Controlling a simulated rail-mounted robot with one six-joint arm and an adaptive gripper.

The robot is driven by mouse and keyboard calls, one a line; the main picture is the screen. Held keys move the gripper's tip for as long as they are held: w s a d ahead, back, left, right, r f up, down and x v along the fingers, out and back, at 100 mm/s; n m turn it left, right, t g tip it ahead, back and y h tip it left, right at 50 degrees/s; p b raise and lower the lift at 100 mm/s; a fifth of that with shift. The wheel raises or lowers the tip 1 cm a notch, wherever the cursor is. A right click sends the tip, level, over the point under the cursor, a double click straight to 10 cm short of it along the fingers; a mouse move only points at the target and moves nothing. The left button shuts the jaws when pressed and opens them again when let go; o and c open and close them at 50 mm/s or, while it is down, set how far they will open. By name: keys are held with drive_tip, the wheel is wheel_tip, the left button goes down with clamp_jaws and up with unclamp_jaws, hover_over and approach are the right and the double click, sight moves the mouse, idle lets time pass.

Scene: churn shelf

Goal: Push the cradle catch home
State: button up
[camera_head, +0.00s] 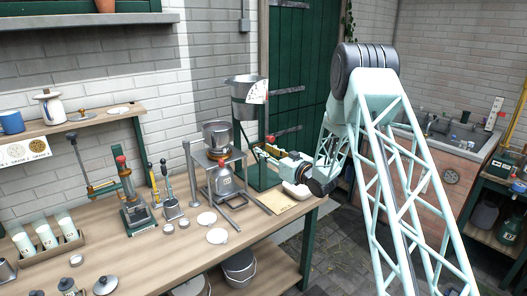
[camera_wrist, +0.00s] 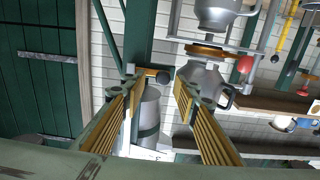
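My gripper (camera_head: 263,154) points left above the right end of the bench in the head view. Its ribbed fingers stand apart in the wrist view (camera_wrist: 156,78), with nothing held between them. A dark round knob on a short arm (camera_wrist: 157,76) appears between the fingertips, in front of a green post (camera_wrist: 143,32); whether it touches them I cannot tell. The metal churn (camera_head: 222,181) sits in a grey stand with a red knob (camera_head: 222,162). A red knob also shows in the wrist view (camera_wrist: 245,65). I cannot tell for certain which part is the cradle catch.
A green lever press (camera_head: 134,210), small lids (camera_head: 217,236) and bottles in a rack (camera_head: 45,238) occupy the bench (camera_head: 160,255).

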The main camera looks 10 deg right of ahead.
drive_tip(key=v, duration=1)
drive_tip(key=shift+s+d, duration=0.1)
drive_tip(key=shift+s, duration=0.05)
drive_tip(key=shift+r, duration=0.15)
drive_tip(key=s+d+r+m+g+h, duration=0.1)
drive_tip(key=s+d+r+h, duration=0.15)
drive_tip(key=r, duration=0.35)
drive_tip(key=s+d+r+g+h, duration=0.1)
drive_tip(key=s+r+h, duration=0.15)
drive_tip(key=r, duration=0.35)
drive_tip(key=s+d+r+m+g+h, duration=0.15)
drive_tip(key=s+r, duration=0.25)
drive_tip(key=s, duration=0.4)
drive_tip(key=s+r+m+g+h, duration=0.1)
drive_tip(key=s+r+g+h, duration=0.2)
drive_tip(key=s, duration=0.6)
drive_tip(key=s+a+m+g, duration=0.1)
drive_tip(key=s+a+g, duration=0.1)
drive_tip(key=s, duration=2.2)
drive_tip(key=s+a+m+g+b, duration=0.1)
drive_tip(key=s+a+g, duration=0.2)
drive_tip(key=s, duration=2.2)
drive_tip(key=shift+a+f+y+b, duration=0.3)
drive_tip(key=shift+a+y, duration=0.05)
drive_tip(key=shift+a, duration=0.4)
